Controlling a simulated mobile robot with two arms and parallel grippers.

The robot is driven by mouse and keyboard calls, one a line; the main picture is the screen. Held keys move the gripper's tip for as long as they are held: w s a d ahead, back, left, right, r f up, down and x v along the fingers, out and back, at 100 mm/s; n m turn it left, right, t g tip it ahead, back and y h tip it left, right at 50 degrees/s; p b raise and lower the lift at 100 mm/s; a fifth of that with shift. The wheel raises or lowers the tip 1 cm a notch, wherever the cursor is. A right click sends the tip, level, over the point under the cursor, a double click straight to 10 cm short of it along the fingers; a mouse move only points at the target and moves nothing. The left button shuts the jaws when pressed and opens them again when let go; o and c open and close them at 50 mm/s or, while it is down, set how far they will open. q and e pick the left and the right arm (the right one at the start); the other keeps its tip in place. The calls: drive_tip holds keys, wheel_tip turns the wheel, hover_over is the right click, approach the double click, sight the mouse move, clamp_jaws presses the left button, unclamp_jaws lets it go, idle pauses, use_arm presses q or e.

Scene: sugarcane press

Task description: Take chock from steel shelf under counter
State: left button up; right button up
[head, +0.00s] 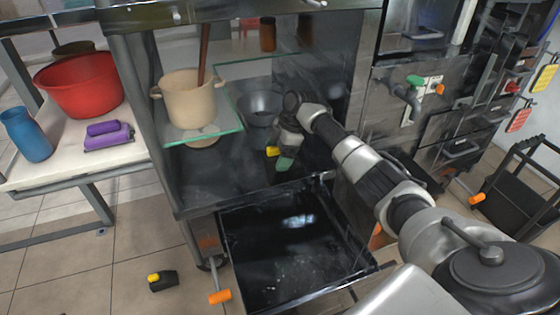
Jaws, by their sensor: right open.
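A small yellow piece (272,151), which looks like the end of a chock, shows on the dark shelf under the counter; the rest of it is dark or hidden. My right gripper (281,155) reaches into the shelf space from the right and points down right beside this piece. It is open; whether its fingers touch the piece I cannot tell. A greenish tip shows just below it. A similar black and yellow chock (163,281) lies on the floor at the lower left. My left gripper is not in view.
A glass shelf (205,134) with a beige pot (190,98) stands left of my arm. A grey bowl (259,108) is behind. A black open tray (290,245) juts out below. A table with a red tub (80,84) is at left.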

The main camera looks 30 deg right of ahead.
drive_tip(key=c, duration=1.2)
drive_tip(key=shift+r, duration=0.1)
